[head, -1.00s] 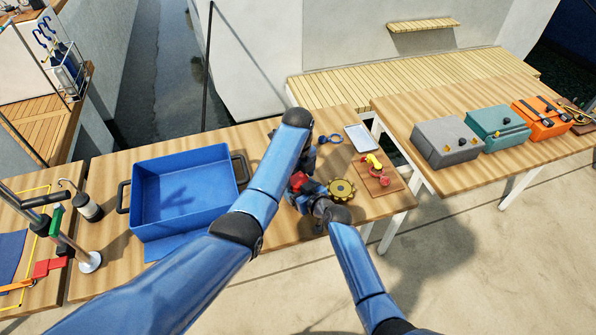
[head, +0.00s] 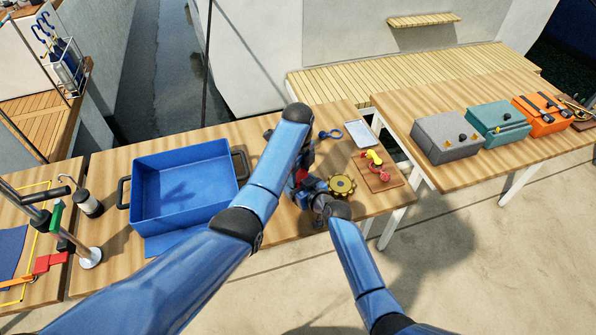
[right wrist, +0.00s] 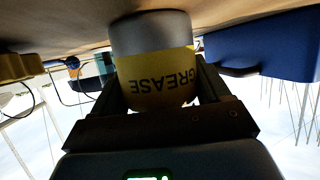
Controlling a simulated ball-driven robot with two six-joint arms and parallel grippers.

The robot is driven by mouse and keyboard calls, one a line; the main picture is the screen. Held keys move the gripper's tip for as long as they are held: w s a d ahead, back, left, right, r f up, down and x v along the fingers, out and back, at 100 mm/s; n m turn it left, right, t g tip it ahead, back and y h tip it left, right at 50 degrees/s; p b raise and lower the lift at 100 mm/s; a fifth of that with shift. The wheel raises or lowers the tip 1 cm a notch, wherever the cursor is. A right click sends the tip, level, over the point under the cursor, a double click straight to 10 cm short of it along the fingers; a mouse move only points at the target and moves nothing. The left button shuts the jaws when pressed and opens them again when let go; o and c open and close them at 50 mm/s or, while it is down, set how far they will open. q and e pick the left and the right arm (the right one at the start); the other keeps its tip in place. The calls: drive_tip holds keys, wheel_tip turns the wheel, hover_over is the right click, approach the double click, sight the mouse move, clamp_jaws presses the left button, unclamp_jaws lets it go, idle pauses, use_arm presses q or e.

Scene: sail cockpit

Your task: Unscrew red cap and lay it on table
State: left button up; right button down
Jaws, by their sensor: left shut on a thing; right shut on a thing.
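A grease can (right wrist: 155,70) with a yellow label fills the middle of the right wrist view, standing against the tabletop. My right gripper (right wrist: 155,95) has a finger on each side of the can and is shut on it. In the head view my right gripper (head: 314,197) is small and partly covered. The red cap (head: 301,175) shows as a small red patch beside it. My left gripper (head: 304,166) comes down from above and is shut on the cap, its fingers mostly hidden by my left arm. I cannot tell how far the cap is turned.
A blue bin (head: 183,190) stands to the left on the wooden table (head: 112,165). A yellow gear-like disc (head: 342,185) lies close to the right of my grippers. Beyond it are a brown board (head: 385,183) with red and yellow parts, a pale tablet (head: 362,134) and a blue shackle (head: 331,134).

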use_arm(q)
drive_tip(key=shift+n, duration=0.3)
drive_tip(key=o, duration=1.2)
drive_tip(key=shift+r, duration=2.25)
use_arm(e)
unclamp_jaws()
drive_tip(key=shift+s, duration=0.1)
